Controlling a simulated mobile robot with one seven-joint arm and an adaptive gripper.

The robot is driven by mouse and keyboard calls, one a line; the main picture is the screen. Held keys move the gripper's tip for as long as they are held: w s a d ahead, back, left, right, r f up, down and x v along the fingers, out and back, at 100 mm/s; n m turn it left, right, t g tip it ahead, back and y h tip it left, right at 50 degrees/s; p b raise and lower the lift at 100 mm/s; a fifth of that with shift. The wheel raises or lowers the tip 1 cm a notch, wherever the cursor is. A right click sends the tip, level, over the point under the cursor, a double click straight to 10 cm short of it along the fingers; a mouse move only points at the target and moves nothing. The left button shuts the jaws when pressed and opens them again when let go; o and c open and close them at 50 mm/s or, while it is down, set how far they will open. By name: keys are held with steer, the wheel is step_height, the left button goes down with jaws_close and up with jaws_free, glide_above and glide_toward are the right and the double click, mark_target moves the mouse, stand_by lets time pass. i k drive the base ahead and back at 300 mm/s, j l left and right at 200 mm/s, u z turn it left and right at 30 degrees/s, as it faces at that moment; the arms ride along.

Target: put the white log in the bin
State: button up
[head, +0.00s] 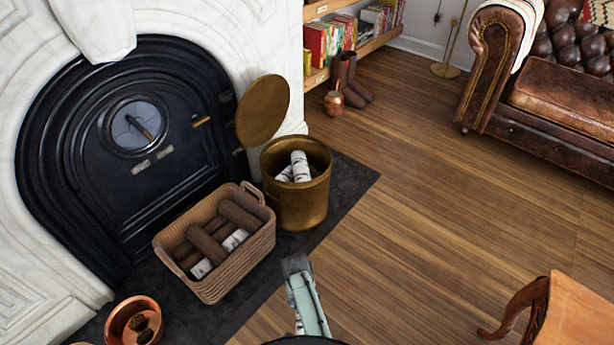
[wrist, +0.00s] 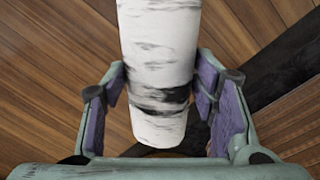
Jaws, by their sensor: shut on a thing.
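A white log with black bark marks (wrist: 158,60) is between the purple pads of my gripper (wrist: 161,85) in the wrist view. My gripper is shut on it near one end, and its other end runs out of the top of the picture. In the head view my gripper (head: 300,280) is over the floor near the hearth edge, in front of the brass bin; I cannot make out the held log there. The brass bin (head: 303,207) stands on the hearth, open at the top, with white birch logs (head: 298,166) inside.
A wicker basket (head: 240,265) with brown and white logs stands left of the bin. A round brass lid (head: 263,110) is tilted up behind the bin. A copper bowl (head: 122,318) is at lower left. A wooden chair (head: 570,318) is at lower right. Floor between is clear.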

mark_target(293, 180)
steer(key=i+z, duration=0.25)
steer(key=i, duration=0.25)
steer(key=i+j+z, duration=0.1)
steer(key=i+z, duration=0.15)
steer(key=i, duration=0.25)
steer(key=i+z, duration=0.75)
steer(key=i, duration=0.25)
steer(key=i+z, duration=0.3)
steer(key=i, duration=0.25)
steer(key=i+j+z, duration=0.1)
steer(key=i+z, duration=0.2)
steer(key=i, duration=0.2)
steer(key=i+z, duration=0.3)
steer(key=i, duration=0.2)
steer(key=i+z, duration=0.35)
steer(key=i, duration=0.15)
steer(key=i+u, duration=0.15)
steer(key=u, duration=3.9)
